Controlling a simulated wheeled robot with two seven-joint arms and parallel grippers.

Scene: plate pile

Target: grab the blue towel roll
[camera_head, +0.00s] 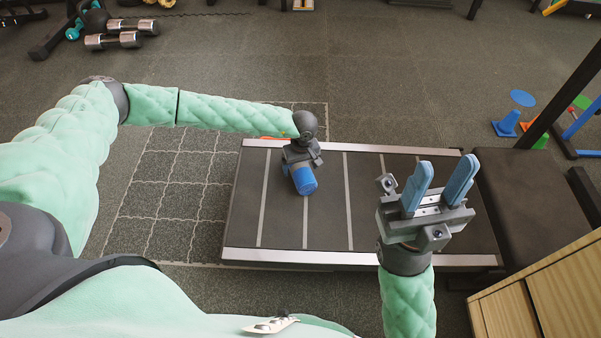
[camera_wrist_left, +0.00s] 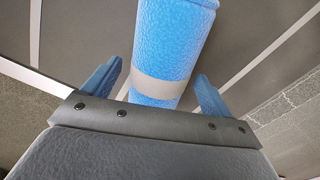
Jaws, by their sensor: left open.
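The blue towel roll (camera_head: 304,181) lies on the dark slatted platform (camera_head: 273,220), directly below my left gripper (camera_head: 301,160). In the left wrist view the roll (camera_wrist_left: 165,50) is blue with a grey band around it. It runs lengthwise between the two blue fingers of my left gripper (camera_wrist_left: 155,90), which stand open with a narrow gap on each side. I cannot tell whether the fingertips are down beside the roll or above it. The gripper partly hides the roll in the head view. My right gripper (camera_head: 438,186) is open and empty, over the platform's right part.
A dark bench (camera_head: 520,185) stands right of the platform, with a wooden box (camera_head: 550,290) in front. Dumbbells (camera_head: 115,40) lie at the far left. The platform's middle is clear.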

